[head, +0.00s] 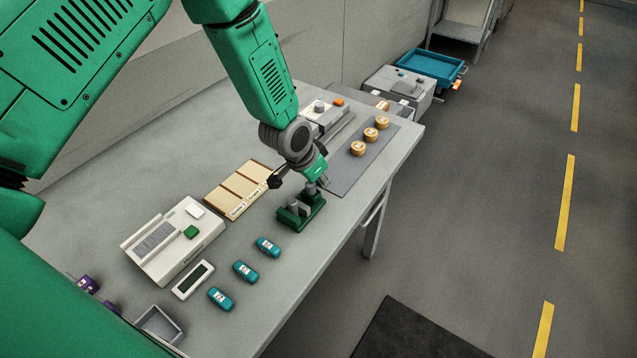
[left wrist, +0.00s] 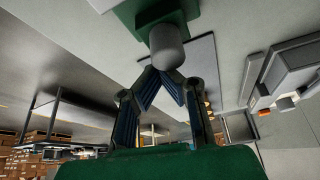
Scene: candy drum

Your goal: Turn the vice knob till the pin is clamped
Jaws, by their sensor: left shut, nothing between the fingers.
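The small green vice (head: 301,211) stands on the grey table, with grey parts on top. In the left wrist view its green body (left wrist: 165,12) is at the top edge, with the rounded grey knob (left wrist: 167,46) in front of it. My left gripper (head: 323,180) is beside the vice in the head view, on its far side. In the left wrist view my left gripper (left wrist: 161,70) has its fingertips together, empty, close to the knob's end; I cannot tell whether they touch it. I cannot make out the pin. My right gripper is not in view.
Several teal pieces (head: 245,271) lie left of the vice, near a white device (head: 173,243). A wooden tray (head: 239,189) is behind it. Round tan pieces (head: 370,134) sit on a grey mat (head: 342,181) to the right. The table's front edge is close to the vice.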

